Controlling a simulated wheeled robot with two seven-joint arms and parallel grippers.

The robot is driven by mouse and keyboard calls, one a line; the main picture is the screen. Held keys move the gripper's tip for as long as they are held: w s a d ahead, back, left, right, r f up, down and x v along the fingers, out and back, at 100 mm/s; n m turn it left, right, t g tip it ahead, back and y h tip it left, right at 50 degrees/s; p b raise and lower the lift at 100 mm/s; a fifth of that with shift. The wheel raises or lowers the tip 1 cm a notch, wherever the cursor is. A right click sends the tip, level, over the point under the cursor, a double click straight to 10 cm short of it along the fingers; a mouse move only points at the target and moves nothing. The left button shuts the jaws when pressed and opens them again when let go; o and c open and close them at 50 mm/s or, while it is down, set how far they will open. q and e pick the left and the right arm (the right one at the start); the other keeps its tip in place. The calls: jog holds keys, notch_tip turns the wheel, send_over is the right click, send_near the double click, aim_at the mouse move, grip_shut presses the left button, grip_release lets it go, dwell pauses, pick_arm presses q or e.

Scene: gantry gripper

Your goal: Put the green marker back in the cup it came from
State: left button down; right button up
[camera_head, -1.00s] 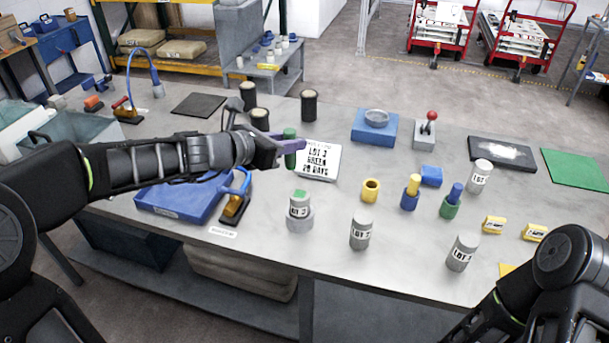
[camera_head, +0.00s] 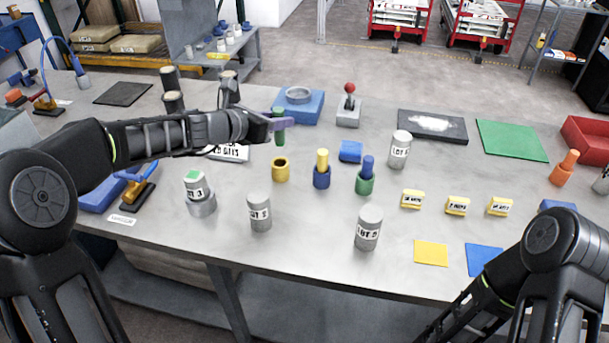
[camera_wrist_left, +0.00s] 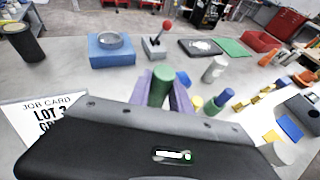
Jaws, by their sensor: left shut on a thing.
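My left gripper (camera_head: 280,124) is shut on the green marker (camera_head: 278,133) and holds it upright above the table; the marker also shows between the fingers in the left wrist view (camera_wrist_left: 162,84). An empty yellow cup (camera_head: 280,170) stands on the table just in front of the marker. A blue cup (camera_head: 321,178) holds a yellow marker (camera_head: 322,160). A green cup (camera_head: 365,184) holds a blue marker (camera_head: 368,167). An orange cup (camera_head: 561,175) with an orange marker (camera_head: 569,160) stands far right. My right gripper is outside the views.
A job card (camera_wrist_left: 40,121) lies beneath my left arm. Grey labelled cylinders (camera_head: 259,212) stand toward the front edge. A blue block (camera_head: 350,151), yellow labelled blocks (camera_head: 457,206) and a red-knobbed joystick (camera_head: 348,108) are on the table.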

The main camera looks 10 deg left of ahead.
aim_at(279, 141)
pick_arm(q)
jog(key=shift+a, duration=0.25)
notch_tip(279, 141, down, 6)
jog(key=shift+r+b, duration=0.2)
jog(key=shift+b, duration=0.85)
jog(key=shift+d+f, duration=0.1)
jog(key=shift+f, duration=0.25)
jog(key=shift+f+b, duration=0.5)
jog(key=shift+f, duration=1.4)
jog(key=shift+s, duration=0.1)
jog(key=shift+f, duration=0.1)
jog(key=c, duration=1.2)
grip_release()
